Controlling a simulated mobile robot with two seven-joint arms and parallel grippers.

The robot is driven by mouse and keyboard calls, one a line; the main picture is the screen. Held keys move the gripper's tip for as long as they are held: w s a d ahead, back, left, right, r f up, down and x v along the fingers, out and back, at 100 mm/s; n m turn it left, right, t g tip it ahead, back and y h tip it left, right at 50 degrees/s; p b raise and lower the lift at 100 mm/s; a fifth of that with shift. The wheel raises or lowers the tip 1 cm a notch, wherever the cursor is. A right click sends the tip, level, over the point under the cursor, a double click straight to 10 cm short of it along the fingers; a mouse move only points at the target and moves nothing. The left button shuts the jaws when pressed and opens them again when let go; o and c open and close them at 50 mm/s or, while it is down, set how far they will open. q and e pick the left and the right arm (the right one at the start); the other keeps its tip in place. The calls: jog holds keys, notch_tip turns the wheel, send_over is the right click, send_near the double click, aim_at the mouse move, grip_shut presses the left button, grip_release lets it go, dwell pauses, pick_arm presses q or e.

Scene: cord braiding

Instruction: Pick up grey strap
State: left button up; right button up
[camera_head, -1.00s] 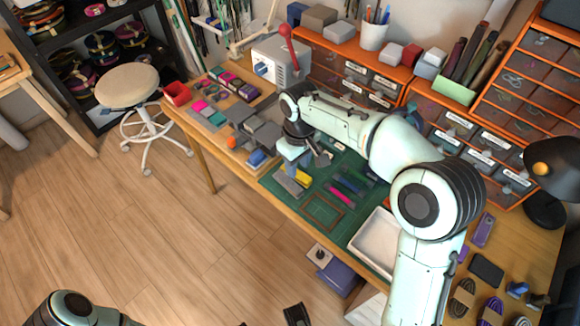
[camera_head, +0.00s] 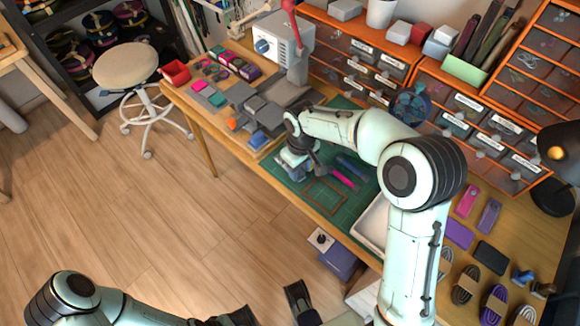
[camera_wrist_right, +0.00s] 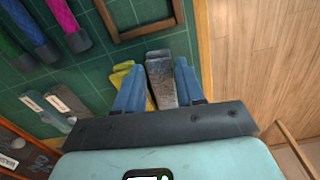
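The grey strap (camera_wrist_right: 161,80) lies on the green cutting mat (camera_wrist_right: 120,65) beside a yellow strap (camera_wrist_right: 122,74). In the right wrist view, the blue fingers of my right gripper (camera_wrist_right: 159,84) stand apart, one on each side of the grey strap. The yellow strap is partly behind the left-hand finger. I cannot tell whether a finger touches the grey strap. In the head view, my right gripper (camera_head: 296,168) is low over the mat and hides most of the grey strap.
Pink (camera_wrist_right: 64,15) and blue (camera_wrist_right: 32,32) straps and a brown frame (camera_head: 325,196) lie close by on the mat. A white tray (camera_head: 373,222) is at right, partly behind my arm. Grey blocks (camera_head: 262,108) and a crank machine (camera_head: 283,45) stand behind.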

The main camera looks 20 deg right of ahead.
jog(key=shift+f, duration=0.9)
jog(key=c, duration=0.7)
